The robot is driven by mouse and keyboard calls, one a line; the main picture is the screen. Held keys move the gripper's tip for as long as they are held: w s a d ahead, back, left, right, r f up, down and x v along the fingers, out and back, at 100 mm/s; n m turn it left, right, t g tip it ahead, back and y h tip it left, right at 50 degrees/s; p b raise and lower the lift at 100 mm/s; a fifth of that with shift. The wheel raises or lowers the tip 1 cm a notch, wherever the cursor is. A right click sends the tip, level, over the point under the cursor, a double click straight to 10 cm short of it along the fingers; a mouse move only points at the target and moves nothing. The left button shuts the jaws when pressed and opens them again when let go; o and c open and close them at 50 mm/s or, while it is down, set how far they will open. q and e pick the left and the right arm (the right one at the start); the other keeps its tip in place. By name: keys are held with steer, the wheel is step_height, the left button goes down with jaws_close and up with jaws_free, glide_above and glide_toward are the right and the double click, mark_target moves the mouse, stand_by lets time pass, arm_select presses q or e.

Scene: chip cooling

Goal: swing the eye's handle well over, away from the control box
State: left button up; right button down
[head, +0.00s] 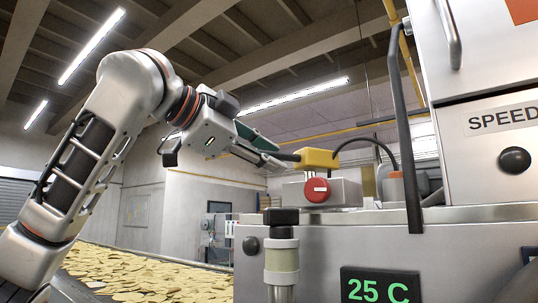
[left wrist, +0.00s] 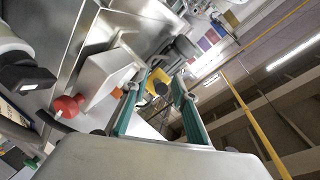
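The eye is a yellow block (head: 318,158) with a dark, short bar-like handle (head: 284,157) sticking out to its left and a black cable arching off to its right. It sits just above the grey control box (head: 346,192) with a red button (head: 317,189). My left gripper (head: 272,153) reaches in from the left, its fingertips close by the handle. In the left wrist view its two green fingers (left wrist: 163,78) stand apart, with the yellow block (left wrist: 158,88) showing between them. Contact with the handle cannot be told. My right gripper is not in view.
A capped post (head: 282,258) stands in front of the control box. A black upright bar (head: 404,130) and the machine cabinet (head: 490,70) stand to the right. Chips lie on a belt (head: 140,275) at lower left. The space above and left of the eye looks open.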

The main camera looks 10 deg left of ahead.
arm_select(q)
steer(key=v, duration=1.2)
stand_by(0.5)
